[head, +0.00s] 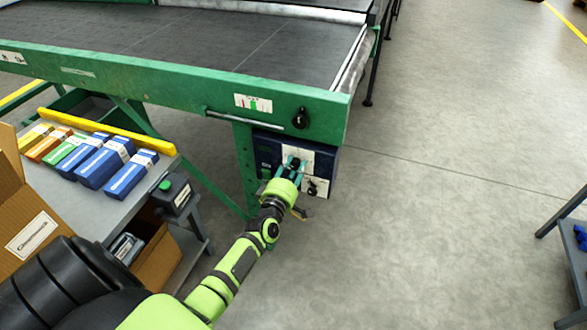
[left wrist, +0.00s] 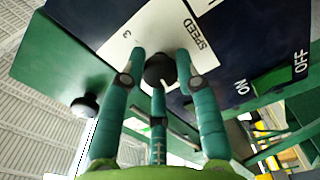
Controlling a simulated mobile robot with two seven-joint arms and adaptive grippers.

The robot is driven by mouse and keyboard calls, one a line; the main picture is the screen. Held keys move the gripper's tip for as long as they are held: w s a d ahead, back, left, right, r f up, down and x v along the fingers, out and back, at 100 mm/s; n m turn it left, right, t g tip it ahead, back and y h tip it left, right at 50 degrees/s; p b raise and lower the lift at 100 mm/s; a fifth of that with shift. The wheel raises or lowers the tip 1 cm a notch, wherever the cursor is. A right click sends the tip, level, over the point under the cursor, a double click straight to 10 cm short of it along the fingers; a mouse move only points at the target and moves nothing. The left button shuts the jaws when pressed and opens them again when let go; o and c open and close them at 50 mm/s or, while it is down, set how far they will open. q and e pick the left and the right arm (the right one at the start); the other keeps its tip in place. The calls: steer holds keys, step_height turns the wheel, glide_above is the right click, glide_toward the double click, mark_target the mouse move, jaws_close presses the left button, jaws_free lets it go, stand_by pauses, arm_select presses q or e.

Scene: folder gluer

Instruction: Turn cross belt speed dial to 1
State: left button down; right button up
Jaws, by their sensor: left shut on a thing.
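The speed dial (left wrist: 158,70) is a black round knob on a white plate (left wrist: 125,48) printed "SPEED" and "3". A pale mark shows at its lower edge; the setting cannot be read. My left gripper (head: 291,168) has teal fingers closed around the dial, and its fingers also show in the left wrist view (left wrist: 157,78). In the head view the fingers mostly hide the dial. The plate sits on a dark blue control box (head: 266,151) under the green belt table's corner. My right gripper is not in view.
A black knob (head: 299,118) sits on the green frame (head: 180,80) above the box. A second black knob (head: 312,189) is on a lower white plate. A grey cart (head: 135,188) with coloured boxes stands at left. The floor at right is mostly clear.

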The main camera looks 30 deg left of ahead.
arm_select(q)
steer(key=shift+d+f, duration=0.2)
steer(key=shift+d, duration=0.05)
steer(key=c, duration=0.9)
jaws_free()
steer(key=shift+r, duration=0.1)
steer(key=shift+s, duration=0.1)
steer(key=v, duration=1.1)
steer(key=shift+s, duration=0.4)
